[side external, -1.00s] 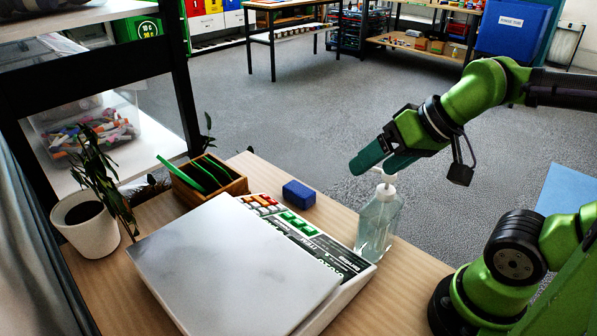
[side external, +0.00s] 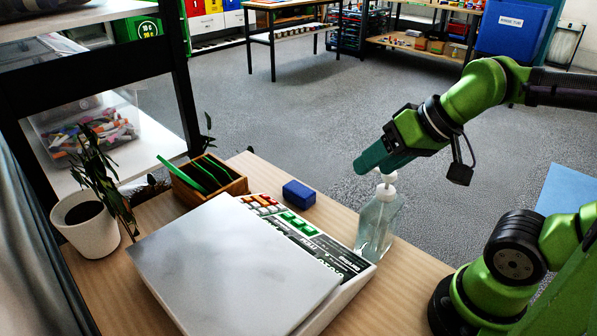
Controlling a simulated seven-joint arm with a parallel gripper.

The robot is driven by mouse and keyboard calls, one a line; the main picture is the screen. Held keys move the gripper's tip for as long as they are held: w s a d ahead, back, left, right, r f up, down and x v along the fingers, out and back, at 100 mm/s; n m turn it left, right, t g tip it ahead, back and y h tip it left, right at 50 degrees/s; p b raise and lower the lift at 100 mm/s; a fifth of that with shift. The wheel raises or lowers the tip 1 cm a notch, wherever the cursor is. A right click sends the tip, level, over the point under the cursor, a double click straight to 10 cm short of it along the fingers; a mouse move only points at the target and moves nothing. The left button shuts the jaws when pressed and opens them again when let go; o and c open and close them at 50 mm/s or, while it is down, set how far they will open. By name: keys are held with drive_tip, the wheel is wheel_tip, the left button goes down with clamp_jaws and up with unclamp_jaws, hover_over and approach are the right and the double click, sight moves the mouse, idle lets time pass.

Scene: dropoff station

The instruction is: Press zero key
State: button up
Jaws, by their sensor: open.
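A white weighing scale (side external: 350,284) with a wide pale plate (side external: 225,270) stands on the wooden table. Its sloped key panel (side external: 290,222) runs along the right side, with red, orange, white and green keys at the far end. The green keys (side external: 299,224) stand out most. The key labels are too small to read, so I cannot tell which one is zero. My gripper (side external: 369,170) is open and empty, in the air above and right of the panel, over a pump bottle. Its teal fingers largely overlap in this view. It appears apart from the scale.
The clear pump bottle (side external: 378,225) stands right of the scale, close below my gripper. A blue block (side external: 298,194) lies behind the keys. A wooden box (side external: 207,181) with green items and a potted plant (side external: 90,228) stand at the left.

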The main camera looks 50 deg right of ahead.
clamp_jaws()
idle(1.4)
